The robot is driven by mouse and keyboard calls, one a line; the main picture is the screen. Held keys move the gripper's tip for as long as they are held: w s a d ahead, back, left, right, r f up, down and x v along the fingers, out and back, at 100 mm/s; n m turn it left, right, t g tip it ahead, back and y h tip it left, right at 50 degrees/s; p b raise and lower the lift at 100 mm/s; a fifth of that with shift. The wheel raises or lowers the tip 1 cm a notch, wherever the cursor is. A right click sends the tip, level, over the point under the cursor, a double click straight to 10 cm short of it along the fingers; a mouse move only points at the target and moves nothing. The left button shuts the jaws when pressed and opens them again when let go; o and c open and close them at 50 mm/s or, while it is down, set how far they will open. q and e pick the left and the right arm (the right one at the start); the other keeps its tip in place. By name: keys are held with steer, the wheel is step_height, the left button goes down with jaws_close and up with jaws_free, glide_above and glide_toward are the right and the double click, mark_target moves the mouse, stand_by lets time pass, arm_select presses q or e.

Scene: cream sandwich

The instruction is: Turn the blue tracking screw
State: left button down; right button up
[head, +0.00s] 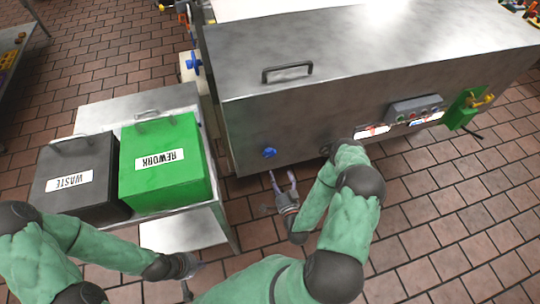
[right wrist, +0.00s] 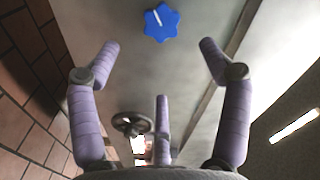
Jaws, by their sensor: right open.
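The blue tracking screw (head: 269,152) is a lobed blue knob low on the near face of the steel machine, toward its left end. My right gripper (head: 282,177) is open and empty, just in front of and below the knob in the head view. In the right wrist view the knob (right wrist: 161,22) shows a white mark and lies beyond the spread fingertips (right wrist: 163,50), roughly centred between them and apart from them. My left gripper (head: 196,277) is low in the head view, by the front of the steel cart, with its fingers apart and nothing visible between them.
A black WASTE bin (head: 50,160) and a green REWORK bin (head: 190,150) stand on the steel cart (head: 160,235) at left. A dark handwheel (right wrist: 132,123) is on the machine face. Another blue knob (head: 193,62) is at the machine's left end. A control box (head: 416,108) is at right.

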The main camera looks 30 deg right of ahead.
mark_target(270, 155)
steer(key=w+n, duration=0.2)
steer(key=w, duration=0.1)
steer(key=w+d+n+b, duration=0.1)
steer(key=w+n, duration=0.2)
steer(key=w, duration=0.1)
steer(key=w+d+n, duration=0.1)
steer(key=w+n, duration=0.1)
steer(key=w, duration=0.2)
steer(key=shift+d+f+n+b, duration=0.1)
steer(key=shift+d+n+b, duration=0.05)
steer(key=shift+n+b, duration=0.2)
steer(key=shift+s, duration=0.1)
steer(key=c, duration=1.1)
